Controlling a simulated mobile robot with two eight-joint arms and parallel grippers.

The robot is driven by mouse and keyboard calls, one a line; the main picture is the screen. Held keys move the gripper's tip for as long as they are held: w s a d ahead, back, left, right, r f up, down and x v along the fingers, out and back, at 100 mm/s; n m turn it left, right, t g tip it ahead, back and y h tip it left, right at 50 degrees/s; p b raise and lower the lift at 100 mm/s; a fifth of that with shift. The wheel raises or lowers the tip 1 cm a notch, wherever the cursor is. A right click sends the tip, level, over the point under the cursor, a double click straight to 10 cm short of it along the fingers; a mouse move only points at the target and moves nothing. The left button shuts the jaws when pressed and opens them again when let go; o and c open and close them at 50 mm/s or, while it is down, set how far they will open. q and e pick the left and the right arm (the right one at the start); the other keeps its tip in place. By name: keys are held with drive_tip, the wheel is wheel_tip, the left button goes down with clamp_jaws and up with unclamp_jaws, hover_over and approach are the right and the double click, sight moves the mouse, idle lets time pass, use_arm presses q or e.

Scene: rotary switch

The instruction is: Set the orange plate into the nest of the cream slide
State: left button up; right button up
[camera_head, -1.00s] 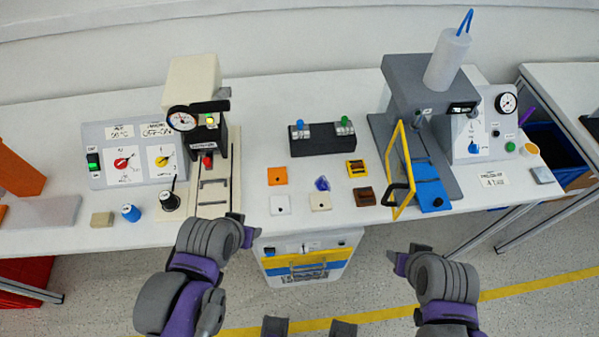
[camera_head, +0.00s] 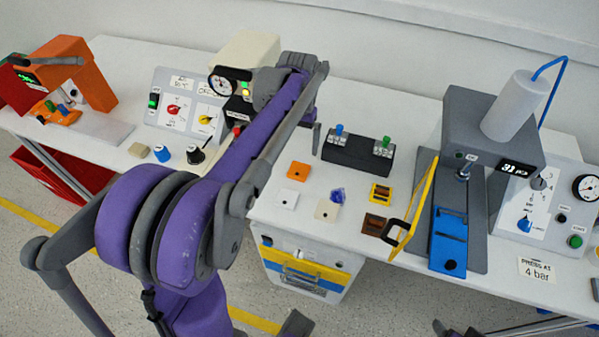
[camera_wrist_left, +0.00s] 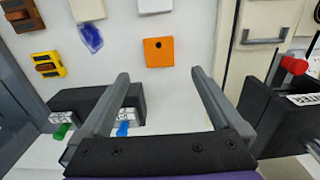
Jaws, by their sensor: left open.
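The orange plate (camera_head: 298,171) is a small square with a dark central hole, lying flat on the white table. It also shows in the left wrist view (camera_wrist_left: 158,50). My left gripper (camera_wrist_left: 160,73) is open and empty, its two fingers spread either side of the plate's near side in that view; I cannot tell its height above the table. In the head view one finger (camera_head: 316,138) hangs beyond the plate. The cream slide (camera_wrist_left: 262,40), with grey bars across it, shows at the right of the wrist view. My left arm hides most of it in the head view.
The black block (camera_head: 356,153) with blue and green levers stands close to my left fingers. A white plate (camera_head: 287,199), a cream plate (camera_head: 327,211) and yellow (camera_head: 381,193) and brown (camera_head: 374,224) pieces lie nearby. The grey press (camera_head: 480,130) has an open yellow guard (camera_head: 415,212).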

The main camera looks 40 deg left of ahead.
use_arm(q)
hover_over(298, 171)
drive_tip(key=f, duration=0.5)
drive_tip(key=shift+w+a, duration=0.15)
drive_tip(key=shift+a, duration=0.05)
drive_tip(key=f, duration=0.5)
drive_tip(key=shift+d+f+b, duration=0.2)
drive_tip(key=shift+f+b, duration=0.05)
drive_tip(key=shift+b, duration=0.1)
drive_tip(key=shift+r, duration=0.1)
drive_tip(key=c, duration=1.3)
